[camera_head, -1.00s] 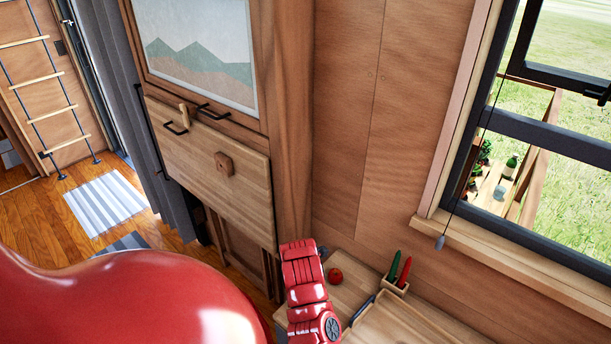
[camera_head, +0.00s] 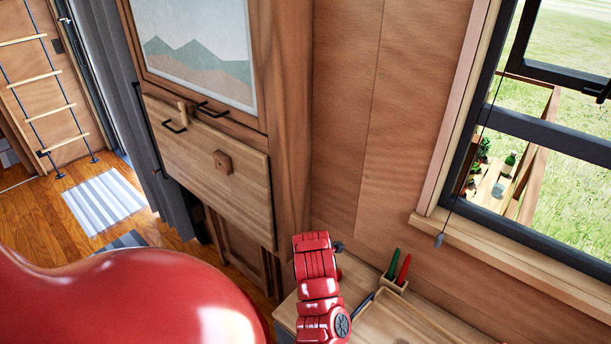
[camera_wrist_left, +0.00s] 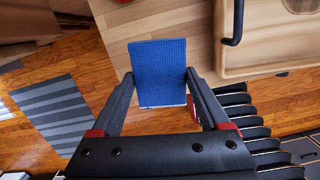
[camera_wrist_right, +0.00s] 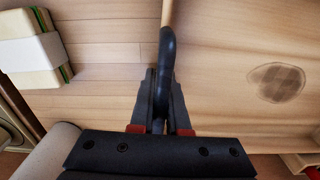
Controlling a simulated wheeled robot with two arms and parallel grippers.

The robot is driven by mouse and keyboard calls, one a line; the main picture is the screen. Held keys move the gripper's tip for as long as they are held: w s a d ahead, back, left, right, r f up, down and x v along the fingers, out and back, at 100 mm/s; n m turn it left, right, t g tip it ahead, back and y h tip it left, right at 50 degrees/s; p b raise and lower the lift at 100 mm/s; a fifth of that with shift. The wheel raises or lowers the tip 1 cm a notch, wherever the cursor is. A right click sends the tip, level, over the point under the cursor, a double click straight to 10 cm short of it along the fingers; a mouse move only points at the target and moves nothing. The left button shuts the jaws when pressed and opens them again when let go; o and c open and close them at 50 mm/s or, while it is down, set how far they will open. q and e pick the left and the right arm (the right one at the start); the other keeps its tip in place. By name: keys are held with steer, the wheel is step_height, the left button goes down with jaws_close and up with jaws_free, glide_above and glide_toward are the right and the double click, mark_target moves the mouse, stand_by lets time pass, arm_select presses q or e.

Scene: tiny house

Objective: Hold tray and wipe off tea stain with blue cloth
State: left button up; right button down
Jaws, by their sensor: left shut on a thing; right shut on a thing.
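The blue cloth (camera_wrist_left: 160,75) is a flat textured pad in the left wrist view. My left gripper (camera_wrist_left: 160,88) is shut on it and holds it over the wooden counter's edge, beside the tray (camera_wrist_left: 262,62). The wooden tray has a raised rim and a black handle (camera_wrist_left: 234,22). In the right wrist view, my right gripper (camera_wrist_right: 161,82) is shut on the tray's black handle (camera_wrist_right: 166,48). A brown, roundish tea stain (camera_wrist_right: 278,83) lies on the tray surface, right of that handle. In the head view, the tray (camera_head: 400,325) is partly cut off at the bottom, and neither gripper shows clearly.
A small wooden holder (camera_head: 394,284) with green- and red-handled utensils stands behind the tray. A stack with a white band (camera_wrist_right: 32,52) lies left of my right gripper. The wall and window (camera_head: 530,150) bound the counter. A striped rug (camera_head: 106,200) lies on the floor.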

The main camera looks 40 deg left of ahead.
arm_select(q)
steer(key=w+d+m, duration=0.3)
steer(key=d+m, duration=0.1)
steer(key=d, duration=0.4)
steer(key=w+d+m+h, duration=0.1)
steer(key=w+d+m, duration=0.25)
steer(key=d, duration=0.45)
steer(key=w+d+m, duration=0.3)
steer(key=d+m, duration=0.2)
steer(key=d, duration=0.3)
steer(key=s+d+f+m+g, duration=0.1)
steer(key=s+d+f+m, duration=0.1)
steer(key=d+m, duration=0.35)
steer(key=shift+n, duration=0.9)
steer(key=shift+d+f, duration=0.15)
steer(key=shift+f, duration=1.05)
steer(key=shift+d+f, duration=0.2)
steer(key=shift+f, duration=0.95)
steer(key=shift+d+f, duration=0.15)
steer(key=shift+f, duration=1.05)
steer(key=shift+w+a, duration=0.15)
steer(key=shift+a, duration=0.15)
steer(key=shift+c, duration=0.5)
steer(key=shift+a+f, duration=0.15)
steer(key=shift+a, duration=1.45)
steer(key=shift+d, duration=2)
step_height(320, 180, up, 8)
